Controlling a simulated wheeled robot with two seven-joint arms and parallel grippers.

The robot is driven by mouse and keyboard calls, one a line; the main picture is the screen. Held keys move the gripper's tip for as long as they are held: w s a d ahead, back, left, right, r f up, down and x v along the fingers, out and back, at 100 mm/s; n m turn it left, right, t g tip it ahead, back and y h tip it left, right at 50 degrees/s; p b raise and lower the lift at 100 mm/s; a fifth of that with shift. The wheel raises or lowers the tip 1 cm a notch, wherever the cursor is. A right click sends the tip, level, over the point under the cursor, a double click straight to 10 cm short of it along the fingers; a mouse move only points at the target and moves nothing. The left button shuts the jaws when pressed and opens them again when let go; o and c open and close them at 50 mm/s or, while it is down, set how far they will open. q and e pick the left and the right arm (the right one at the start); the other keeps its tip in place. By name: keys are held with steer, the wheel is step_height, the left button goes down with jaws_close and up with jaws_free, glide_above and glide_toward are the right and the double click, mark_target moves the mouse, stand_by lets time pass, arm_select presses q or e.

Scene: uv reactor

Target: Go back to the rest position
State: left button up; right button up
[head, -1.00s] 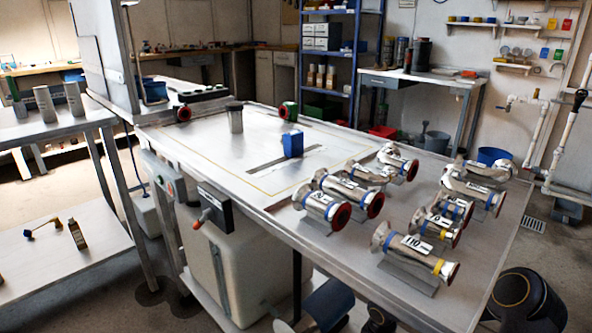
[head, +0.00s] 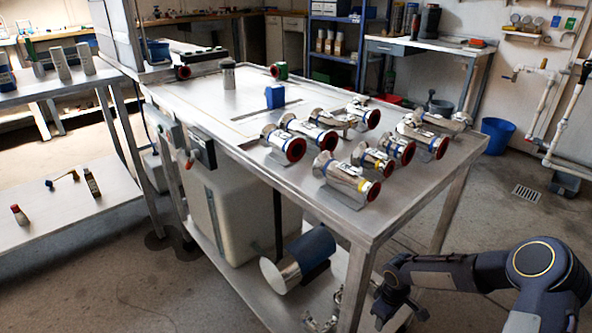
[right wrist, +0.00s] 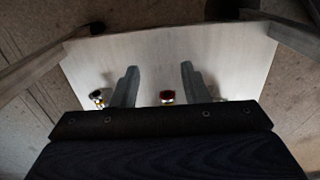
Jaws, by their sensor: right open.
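My right arm comes in at the lower right of the head view, folded low in front of the table. Its gripper (head: 392,300) hangs below the tabletop's height, near the table's front leg, and holds nothing. In the right wrist view the two fingers (right wrist: 158,85) are spread apart with a gap between them. Beyond them lies a pale shelf (right wrist: 215,60) with small fittings near its edge, one of them red (right wrist: 167,96). My left gripper is in neither view.
The steel table (head: 400,205) carries several metal pipe pieces and a blue block (head: 275,96). Under it lie a blue-and-silver cylinder (head: 300,260) and metal fittings. A blue bucket (head: 497,135) stands behind on the right. A shelf rack (head: 60,200) is at left.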

steer(key=s+d+r+m, duration=0.1)
steer(key=s+r, duration=0.2)
steer(key=r, duration=0.4)
steer(key=s+d+r+m+t, duration=0.1)
steer(key=s+r+m, duration=0.1)
steer(key=s+r, duration=0.35)
steer(key=s+d+r+m, duration=0.1)
steer(key=s+r, duration=0.1)
steer(key=r, duration=0.6)
steer(key=s+a+r+m+t+y, duration=0.2)
steer(key=s+a+r+m, duration=0.15)
steer(key=s, duration=0.45)
steer(key=s+a+r+m+t+y, duration=0.25)
steer(key=s+a+r, duration=0.2)
steer(key=s, duration=0.35)
step_height(320, 180, up, 37)
steer(key=p, duration=3.6)
steer(key=shift+d+f+p, duration=0.15)
steer(key=shift+d+p, duration=0.2)
